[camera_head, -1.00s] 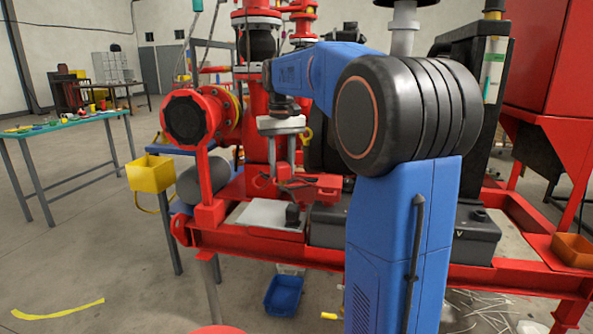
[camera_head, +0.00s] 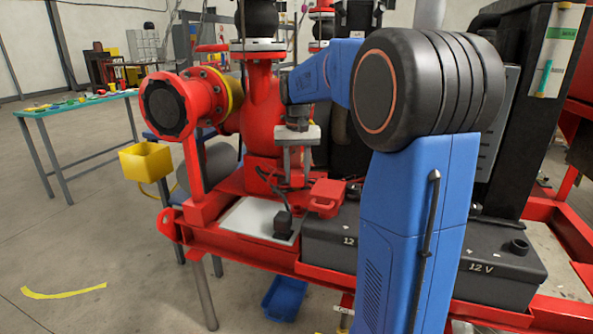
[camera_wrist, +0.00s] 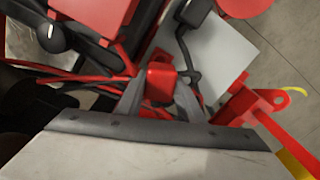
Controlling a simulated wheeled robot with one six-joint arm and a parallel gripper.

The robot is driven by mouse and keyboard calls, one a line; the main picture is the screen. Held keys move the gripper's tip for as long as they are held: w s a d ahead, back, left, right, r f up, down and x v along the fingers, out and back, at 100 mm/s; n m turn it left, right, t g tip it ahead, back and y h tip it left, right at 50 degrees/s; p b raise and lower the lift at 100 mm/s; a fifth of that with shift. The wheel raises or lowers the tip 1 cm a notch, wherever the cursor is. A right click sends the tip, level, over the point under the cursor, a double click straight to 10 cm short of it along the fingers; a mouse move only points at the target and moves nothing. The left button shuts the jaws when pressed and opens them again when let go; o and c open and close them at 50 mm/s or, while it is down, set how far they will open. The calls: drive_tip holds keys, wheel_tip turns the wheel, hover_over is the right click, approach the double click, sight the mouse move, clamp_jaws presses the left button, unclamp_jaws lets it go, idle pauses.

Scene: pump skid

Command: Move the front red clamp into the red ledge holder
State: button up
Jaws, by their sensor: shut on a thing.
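My gripper (camera_wrist: 158,100) points down over the pump skid and is shut on a red clamp (camera_wrist: 161,76), held between both fingertips in the wrist view. A red cable (camera_wrist: 60,75) runs left from near the clamp. In the head view my gripper (camera_head: 297,182) hangs above the pale plate (camera_head: 248,217), and the clamp is too small there to make out clearly. I cannot tell for certain which red part is the ledge holder. A red box-like part (camera_head: 325,198) stands just right of my gripper; it also shows in the wrist view (camera_wrist: 98,12).
A black fitting (camera_head: 283,226) stands on the plate. Black 12 V batteries (camera_head: 490,262) lie to the right. The skid's red rail (camera_head: 225,249) runs along the front.

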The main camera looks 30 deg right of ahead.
sight(297, 186)
drive_tip(key=shift+f, duration=2.25)
drive_tip(key=shift+f, duration=1.7)
drive_tip(key=o, duration=1.4)
drive_tip(key=shift+c, duration=0.2)
drive_tip(key=shift+r, duration=0.1)
wheel_tip(297, 186, up, 17)
drive_tip(key=shift+r, duration=0.1)
drive_tip(key=shift+s, duration=0.1)
